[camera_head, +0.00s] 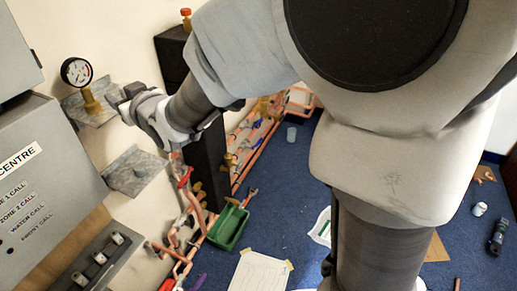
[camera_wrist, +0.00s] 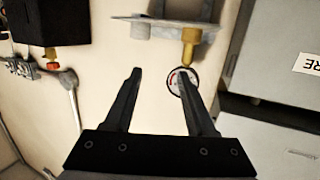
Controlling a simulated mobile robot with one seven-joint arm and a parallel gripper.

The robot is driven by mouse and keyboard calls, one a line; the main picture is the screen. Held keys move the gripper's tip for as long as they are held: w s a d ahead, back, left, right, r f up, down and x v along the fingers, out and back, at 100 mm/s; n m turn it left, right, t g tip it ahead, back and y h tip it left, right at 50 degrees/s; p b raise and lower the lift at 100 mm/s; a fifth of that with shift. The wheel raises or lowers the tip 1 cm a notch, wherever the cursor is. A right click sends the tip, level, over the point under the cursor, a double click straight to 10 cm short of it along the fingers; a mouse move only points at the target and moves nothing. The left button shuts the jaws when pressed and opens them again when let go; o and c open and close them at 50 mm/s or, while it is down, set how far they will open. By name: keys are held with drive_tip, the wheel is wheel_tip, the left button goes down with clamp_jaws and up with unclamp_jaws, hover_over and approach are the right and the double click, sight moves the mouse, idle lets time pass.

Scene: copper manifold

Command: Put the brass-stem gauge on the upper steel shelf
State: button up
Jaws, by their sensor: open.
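The brass-stem gauge stands upright on the upper steel shelf (camera_head: 84,114), its round white dial (camera_head: 76,72) above its brass stem (camera_head: 91,100). My gripper (camera_head: 117,97) is just right of the stem in the head view; its fingertips are small there. In the wrist view, which looks upside down, my gripper (camera_wrist: 159,71) is open with nothing between its fingers. The right finger partly covers the dial (camera_wrist: 173,84). The stem (camera_wrist: 190,48) meets the shelf (camera_wrist: 165,20) beyond the fingertips. I see no contact with the gauge.
A lower steel plate (camera_head: 137,174) sits below on the wall. A grey stub (camera_wrist: 140,29) is beside the stem on the upper shelf. Grey control boxes (camera_head: 45,170) stand close at left. Copper pipes (camera_head: 186,228) and a green tray (camera_head: 229,228) lie below; a dark block (camera_head: 174,55) is behind.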

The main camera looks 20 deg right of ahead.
drive_tip(key=s+d+m+g+h, duration=0.2)
drive_tip(key=s+d+h, duration=0.15)
drive_tip(key=d, duration=0.45)
drive_tip(key=s+d+m+g+h, duration=0.1)
drive_tip(key=s+d+h, duration=0.1)
drive_tip(key=s+d, duration=0.45)
drive_tip(key=s+d+f+m+g+h, duration=0.1)
drive_tip(key=s+d+f+g, duration=0.1)
drive_tip(key=s+d, duration=0.4)
drive_tip(key=s+d+f+m+g+h, duration=0.1)
drive_tip(key=s+d, duration=0.4)
drive_tip(key=s, duration=0.6)
drive_tip(key=f+m+g, duration=0.1)
drive_tip(key=g, duration=0.1)
drive_tip(key=shift+d+f+g, duration=0.25)
drive_tip(key=shift+d+g, duration=0.05)
drive_tip(key=shift+d, duration=0.1)
